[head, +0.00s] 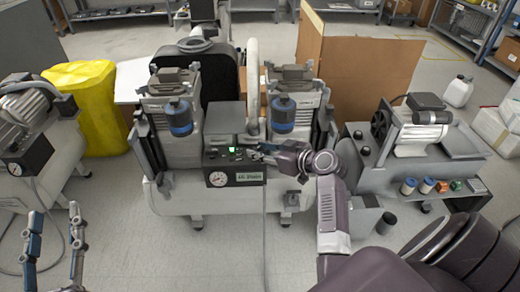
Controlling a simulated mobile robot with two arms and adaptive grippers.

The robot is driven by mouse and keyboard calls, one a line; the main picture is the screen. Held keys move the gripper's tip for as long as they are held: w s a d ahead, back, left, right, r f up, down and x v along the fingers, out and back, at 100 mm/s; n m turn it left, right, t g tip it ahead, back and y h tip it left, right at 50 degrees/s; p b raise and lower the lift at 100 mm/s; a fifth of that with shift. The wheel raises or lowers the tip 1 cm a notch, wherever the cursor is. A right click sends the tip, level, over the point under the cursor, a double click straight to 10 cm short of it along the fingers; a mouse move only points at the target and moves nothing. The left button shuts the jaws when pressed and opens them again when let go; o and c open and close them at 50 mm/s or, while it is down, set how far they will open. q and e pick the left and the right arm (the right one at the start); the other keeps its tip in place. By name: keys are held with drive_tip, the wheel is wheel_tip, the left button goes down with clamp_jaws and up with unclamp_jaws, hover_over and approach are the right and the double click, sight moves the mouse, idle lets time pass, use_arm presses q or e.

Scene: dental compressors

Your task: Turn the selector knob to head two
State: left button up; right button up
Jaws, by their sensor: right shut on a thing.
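The twin-head compressor stands in the middle of the head view. Its dark control panel (218,158) faces me, with a green light, a round white gauge (217,179) and a small label display. My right gripper (256,151) is at the right part of this panel, shut on what appears to be the selector knob. The fingers hide the knob, so its pointing direction cannot be read. My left gripper (55,235) is low at the far left, open and empty above the floor, away from the compressor.
Another compressor (30,115) stands at the left beside a yellow covered bin (90,100). At the right, a smaller machine (420,135) sits on a bench with several small canisters below. Cardboard panels (365,80) stand behind. The floor in front is mostly clear.

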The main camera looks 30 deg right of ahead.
drive_tip(key=shift+a+r+m+h+p, duration=0.1)
drive_tip(key=shift+m+h+p, duration=0.6)
drive_tip(key=shift+h+p, duration=0.3)
drive_tip(key=shift+a+m+h+p, duration=0.1)
drive_tip(key=shift+m+h+p, duration=0.6)
drive_tip(key=shift+p, duration=0.35)
use_arm(q)
drive_tip(key=s+a+f+g+y, duration=0.1)
drive_tip(key=s+f+g, duration=0.3)
drive_tip(key=f, duration=0.6)
drive_tip(key=s+a+f+g+y, duration=0.2)
drive_tip(key=s+a+f+g, duration=0.2)
drive_tip(key=f+g, duration=0.3)
wheel_tip(320, 180, down, 4)
drive_tip(key=shift+s+r+n, duration=0.25)
drive_tip(key=shift+n, duration=0.05)
use_arm(e)
drive_tip(key=o, duration=1.2)
drive_tip(key=shift+c, duration=0.2)
drive_tip(key=shift+s+t, duration=0.15)
drive_tip(key=shift+t, duration=0.15)
drive_tip(key=v, duration=1.1)
drive_tip(key=shift+s, duration=0.35)
drive_tip(key=shift+r, duration=0.15)
